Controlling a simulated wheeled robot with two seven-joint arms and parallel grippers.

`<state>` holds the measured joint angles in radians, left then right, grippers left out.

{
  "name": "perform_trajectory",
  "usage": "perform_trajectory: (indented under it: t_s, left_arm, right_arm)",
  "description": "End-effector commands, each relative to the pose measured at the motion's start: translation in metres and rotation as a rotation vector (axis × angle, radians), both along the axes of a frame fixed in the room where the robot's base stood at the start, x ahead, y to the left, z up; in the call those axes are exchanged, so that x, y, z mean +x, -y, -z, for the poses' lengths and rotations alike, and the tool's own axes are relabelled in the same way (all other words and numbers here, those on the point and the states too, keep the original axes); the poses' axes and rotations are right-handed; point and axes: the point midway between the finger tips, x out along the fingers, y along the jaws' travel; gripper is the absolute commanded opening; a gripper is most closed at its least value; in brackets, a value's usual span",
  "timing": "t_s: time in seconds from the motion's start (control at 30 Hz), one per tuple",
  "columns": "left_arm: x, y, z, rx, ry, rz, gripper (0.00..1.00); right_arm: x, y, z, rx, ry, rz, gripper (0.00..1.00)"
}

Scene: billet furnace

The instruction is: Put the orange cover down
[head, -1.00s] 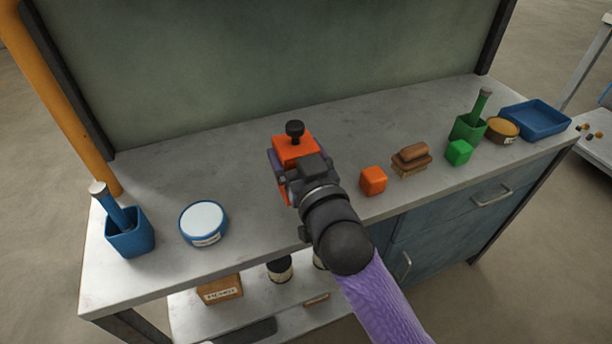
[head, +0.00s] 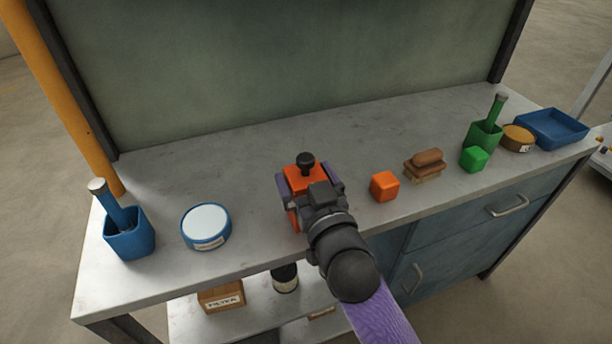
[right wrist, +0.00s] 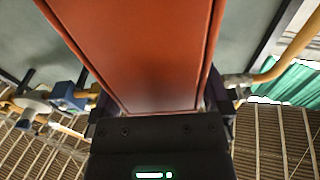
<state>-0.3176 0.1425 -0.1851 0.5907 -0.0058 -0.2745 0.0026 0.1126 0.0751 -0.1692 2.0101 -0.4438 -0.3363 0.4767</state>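The orange cover (head: 300,178) has a black knob on top and stands upright over the middle of the workbench (head: 250,165). My right gripper (head: 308,184) has a purple finger on each side of it and is shut on it. In the right wrist view the cover (right wrist: 145,45) is a large orange panel between the fingers. My gripper and wrist hide the cover's lower part, so I cannot tell whether it touches the bench. My left gripper is not in view.
An orange cube (head: 384,186) and a brown brush (head: 425,165) stand right of the cover. A blue-rimmed tin (head: 206,226) and a blue holder (head: 130,235) stand left. Farther right are a green holder (head: 482,138), a green cube (head: 473,159) and a blue tray (head: 553,128).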

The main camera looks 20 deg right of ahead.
Motion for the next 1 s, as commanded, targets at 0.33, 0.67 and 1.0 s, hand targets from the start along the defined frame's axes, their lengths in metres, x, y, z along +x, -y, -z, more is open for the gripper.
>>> perform_trajectory:
  t_s: [0.33, 0.67, 1.0]
  left_arm:
    - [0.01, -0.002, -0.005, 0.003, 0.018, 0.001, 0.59]
    - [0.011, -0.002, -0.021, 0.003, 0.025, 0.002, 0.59]
    - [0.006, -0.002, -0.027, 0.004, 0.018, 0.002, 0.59]
  right_arm:
    - [0.0, 0.0, -0.009, -0.004, -0.007, 0.0, 1.0]
    - [-0.068, 0.003, -0.006, 0.001, -0.01, 0.002, 1.0]
    - [-0.119, 0.005, -0.002, -0.001, -0.005, 0.003, 1.0]
